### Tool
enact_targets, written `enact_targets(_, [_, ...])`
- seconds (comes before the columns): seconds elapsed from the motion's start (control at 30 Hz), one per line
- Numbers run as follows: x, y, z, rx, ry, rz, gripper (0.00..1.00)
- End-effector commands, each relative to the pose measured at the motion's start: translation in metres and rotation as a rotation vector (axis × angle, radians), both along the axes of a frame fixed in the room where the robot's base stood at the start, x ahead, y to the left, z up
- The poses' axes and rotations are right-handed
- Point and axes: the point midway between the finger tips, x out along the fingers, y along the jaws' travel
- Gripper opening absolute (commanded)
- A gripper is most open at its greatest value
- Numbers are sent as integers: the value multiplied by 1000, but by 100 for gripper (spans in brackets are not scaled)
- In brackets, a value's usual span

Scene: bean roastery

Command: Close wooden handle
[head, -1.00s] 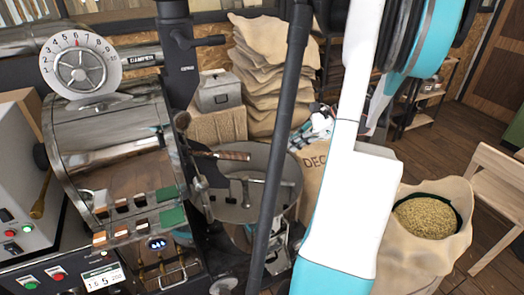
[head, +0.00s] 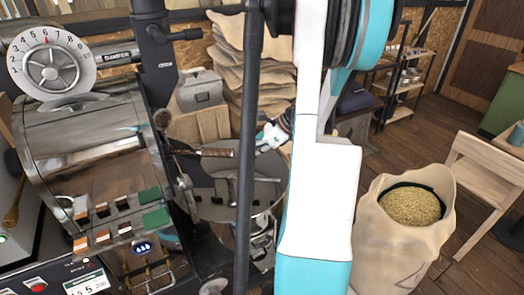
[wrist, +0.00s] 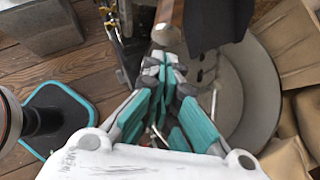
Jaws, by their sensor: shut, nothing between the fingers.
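The wooden handle (head: 218,152) is a brown bar sticking out from the roaster's front, above the round cooling tray (head: 268,190). In the wrist view the rounded end of the wooden handle (wrist: 167,28) is just beyond my fingertips. My gripper (head: 261,138), teal and grey, is just right of the handle's free end, partly hidden by my arm. In the wrist view my gripper (wrist: 165,66) has its fingers together with nothing held. I cannot tell whether the fingertips touch the handle.
The roaster drum (head: 85,140) with its switches stands at left. A dark pole crosses the head view's middle. Stacked sacks (head: 250,75) are behind the tray. An open bean sack (head: 405,235) and a wooden chair (head: 490,170) stand at right, with open floor between the chair and the shelf.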

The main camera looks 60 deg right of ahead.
Motion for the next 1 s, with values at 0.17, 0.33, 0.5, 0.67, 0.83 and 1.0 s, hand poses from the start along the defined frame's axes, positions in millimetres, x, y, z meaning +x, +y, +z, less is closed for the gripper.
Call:
enact_targets(0.17, [12,6,0,0,0,1,0])
enact_targets(0.33, [14,7,1,0,0,0,0])
enact_targets(0.5, [14,7,1,0,0,0,0])
enact_targets(0.67, [23,11,0,-1,0,4,0])
enact_targets(0.83, [58,30,0,-1,0,8,0])
enact_targets(1.0, [94,47,0,-1,0,6,0])
